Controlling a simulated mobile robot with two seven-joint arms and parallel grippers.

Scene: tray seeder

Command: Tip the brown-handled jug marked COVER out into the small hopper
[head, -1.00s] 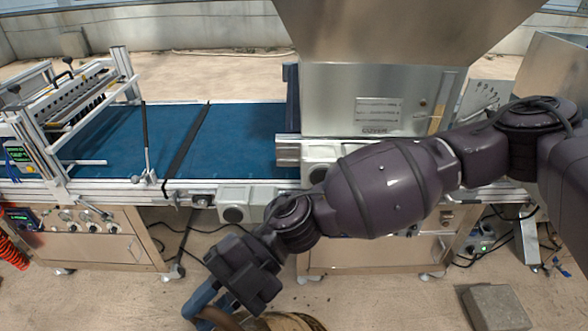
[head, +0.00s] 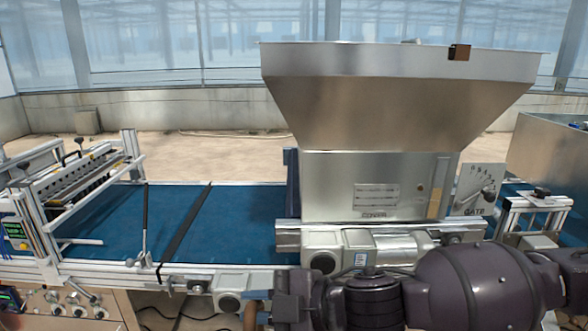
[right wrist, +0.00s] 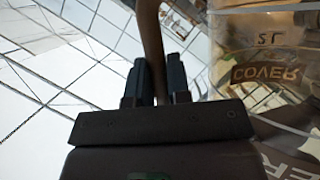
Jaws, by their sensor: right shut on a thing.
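My right gripper (right wrist: 156,85) is shut on the brown handle (right wrist: 152,35) of a clear jug (right wrist: 270,110) in the right wrist view. The jug's wall bears the word COVER and a 2 L mark, and brownish contents show through it. In the head view only a bit of the brown handle (head: 251,314) shows at the bottom edge, beside my right gripper (head: 264,312); the jug body is out of frame. A steel hopper (head: 395,110) with a wide flared mouth and a COVER label stands above and beyond the gripper. My left gripper is not in view.
A blue conveyor belt (head: 100,222) runs left from the hopper, with a frame-mounted unit (head: 85,180) at its far left. A GATE dial plate (head: 480,188) is right of the hopper. Another steel bin (head: 550,160) stands at the far right. A small brown clip (head: 459,52) sits on the hopper rim.

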